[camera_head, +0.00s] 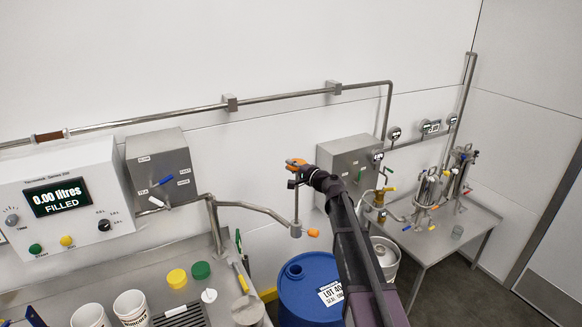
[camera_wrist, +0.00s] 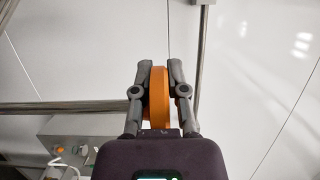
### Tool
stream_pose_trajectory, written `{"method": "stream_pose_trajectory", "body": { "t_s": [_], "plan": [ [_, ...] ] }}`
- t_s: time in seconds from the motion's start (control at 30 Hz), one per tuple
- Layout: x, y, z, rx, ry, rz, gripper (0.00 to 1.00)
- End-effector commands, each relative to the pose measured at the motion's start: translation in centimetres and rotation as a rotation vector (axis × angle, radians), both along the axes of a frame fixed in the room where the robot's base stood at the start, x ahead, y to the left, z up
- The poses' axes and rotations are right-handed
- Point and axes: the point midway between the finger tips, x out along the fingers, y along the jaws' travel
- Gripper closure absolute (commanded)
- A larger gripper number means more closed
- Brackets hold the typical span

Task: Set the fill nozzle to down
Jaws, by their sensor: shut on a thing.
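The fill nozzle (camera_head: 296,207) is a thin upright metal rod over the blue drum (camera_head: 306,285). It meets the end of a bent steel pipe (camera_head: 255,211) that comes from the wall side. A small orange knob (camera_head: 313,233) sticks out to the right at its lower end. My gripper (camera_head: 297,166) is at the top of the rod, shut on an orange handle (camera_wrist: 158,95). In the wrist view my gripper (camera_wrist: 158,68) has one grey finger on each side of this rounded orange piece. The rod's lower tip is hard to make out against the drum.
A filler panel (camera_head: 70,200) reads "0.00 litres FILLED". A grey valve box (camera_head: 162,160) is mounted right of it. White buckets (camera_head: 132,305) and yellow and green caps (camera_head: 177,278) are on the left bench. A steel table (camera_head: 450,235) with filter housings stands right of my arm.

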Motion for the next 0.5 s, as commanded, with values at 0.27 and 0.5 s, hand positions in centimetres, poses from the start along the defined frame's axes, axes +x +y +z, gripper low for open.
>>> {"method": "stream_pose_trajectory", "body": {
  "t_s": [0.27, 0.5],
  "plan": [
    [0.0, 0.1, -3.9, -0.001, 0.000, 0.001, 1.00],
    [0.0, 0.1, -7.3, -0.001, 0.000, 0.002, 1.00]
  ]
}}
